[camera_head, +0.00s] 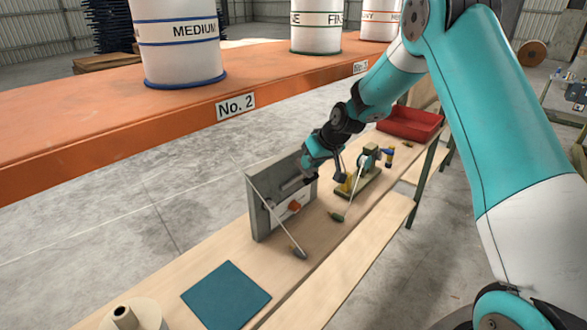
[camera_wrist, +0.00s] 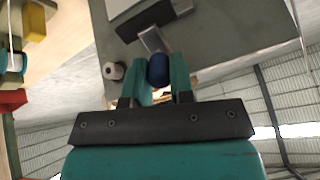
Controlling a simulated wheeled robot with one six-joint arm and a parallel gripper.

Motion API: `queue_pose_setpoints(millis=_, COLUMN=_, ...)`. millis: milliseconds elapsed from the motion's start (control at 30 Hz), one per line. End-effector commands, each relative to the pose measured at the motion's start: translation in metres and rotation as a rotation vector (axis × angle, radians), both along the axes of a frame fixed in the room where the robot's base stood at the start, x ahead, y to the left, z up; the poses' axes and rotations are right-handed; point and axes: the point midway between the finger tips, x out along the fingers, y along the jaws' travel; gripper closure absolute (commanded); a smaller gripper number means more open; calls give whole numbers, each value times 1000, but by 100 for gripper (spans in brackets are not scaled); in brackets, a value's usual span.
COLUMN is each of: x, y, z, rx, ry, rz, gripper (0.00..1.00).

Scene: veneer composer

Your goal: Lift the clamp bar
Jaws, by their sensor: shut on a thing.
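A grey upright plate (camera_head: 262,215) stands on the bench, with a lighter panel and an orange part on its face. In the wrist view my gripper (camera_wrist: 160,77) has its teal fingers on either side of a dark blue round knob (camera_wrist: 158,68) and is shut on it. The knob sits at the end of a short grey bar (camera_wrist: 152,40), which looks like the clamp bar, against the grey plate (camera_wrist: 220,45). In the head view my gripper (camera_head: 309,168) is at the plate's upper right; the knob is hidden there.
A thin rod with a grey grip (camera_head: 299,253) slants across the plate's front. A green-and-yellow device (camera_head: 366,175) with its own rod stands close right, a red tray (camera_head: 410,123) beyond. A teal mat (camera_head: 226,294) lies in front; an orange shelf (camera_head: 120,105) runs behind.

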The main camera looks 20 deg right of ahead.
Motion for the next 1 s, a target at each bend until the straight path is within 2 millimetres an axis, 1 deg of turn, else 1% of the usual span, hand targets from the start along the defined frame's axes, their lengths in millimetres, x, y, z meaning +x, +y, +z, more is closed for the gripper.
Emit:
queue_pose_setpoints(millis=33, x=4, y=-5, z=3, rx=0, ry=3, rz=-5, gripper=100)
queue_pose_setpoints(millis=133, x=6, y=-11, z=3, rx=-4, ry=10, rz=-14, gripper=100)
queue_pose_setpoints(millis=400, x=5, y=-13, z=3, rx=-5, ry=10, rz=-17, gripper=100)
queue_pose_setpoints(millis=433, x=5, y=-13, z=3, rx=-4, ry=11, rz=-17, gripper=71)
queue_pose_setpoints(millis=467, x=5, y=-13, z=3, rx=-5, ry=10, rz=-17, gripper=64)
queue_pose_setpoints(millis=500, x=5, y=-13, z=3, rx=-5, ry=10, rz=-17, gripper=55)
queue_pose_setpoints(millis=533, x=5, y=-13, z=3, rx=-4, ry=11, rz=-17, gripper=52)
queue_pose_setpoints(millis=833, x=4, y=-12, z=3, rx=-5, ry=12, rz=-16, gripper=52)
queue_pose_setpoints(millis=967, x=-1, y=-15, z=13, rx=-6, ry=10, rz=-17, gripper=52)
queue_pose_setpoints(millis=1000, x=-4, y=-17, z=19, rx=-6, ry=8, rz=-18, gripper=52)
